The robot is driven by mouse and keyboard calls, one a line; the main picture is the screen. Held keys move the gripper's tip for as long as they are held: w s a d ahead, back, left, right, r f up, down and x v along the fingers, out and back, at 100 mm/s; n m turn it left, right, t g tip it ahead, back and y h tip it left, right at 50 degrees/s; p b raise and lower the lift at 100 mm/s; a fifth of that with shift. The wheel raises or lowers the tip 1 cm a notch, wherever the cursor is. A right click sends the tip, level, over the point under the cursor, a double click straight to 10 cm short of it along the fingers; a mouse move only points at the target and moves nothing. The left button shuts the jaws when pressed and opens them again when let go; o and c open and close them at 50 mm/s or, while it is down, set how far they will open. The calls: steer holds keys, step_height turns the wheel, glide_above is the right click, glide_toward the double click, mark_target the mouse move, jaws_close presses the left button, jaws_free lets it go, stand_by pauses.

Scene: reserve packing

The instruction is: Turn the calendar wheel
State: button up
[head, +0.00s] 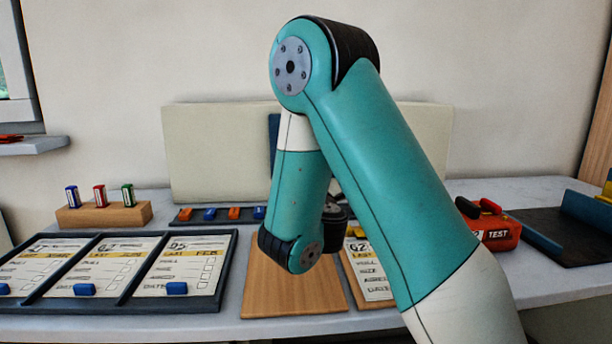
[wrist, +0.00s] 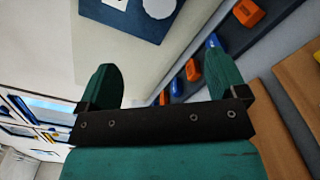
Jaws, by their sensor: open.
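A blue panel (wrist: 125,14) with a white round disc (wrist: 158,7) is at the top edge of the wrist view, cut off by the frame. The disc may be the calendar wheel; no markings can be read on it. In the head view only a strip of the blue panel (head: 274,142) shows on the cream board, and my arm hides the disc. My gripper (wrist: 160,82) is open and empty, its two green fingers spread. The panel and disc lie beyond the fingertips, apart from them. In the head view my arm hides the gripper.
A dark rail with orange and blue blocks (head: 210,214) lies below the cream board (head: 215,150). A dark card tray (head: 128,307) is at left, behind it a wooden block (head: 104,214) with coloured pieces. A wooden board (head: 290,296) is bare. A red TEST device (head: 497,235) is at right.

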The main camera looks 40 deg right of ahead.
steer(key=p+x, duration=1.6)
steer(key=shift+d+p, duration=0.25)
steer(key=shift+p, duration=0.05)
steer(key=shift+w, duration=0.1)
steer(key=c, duration=0.9)
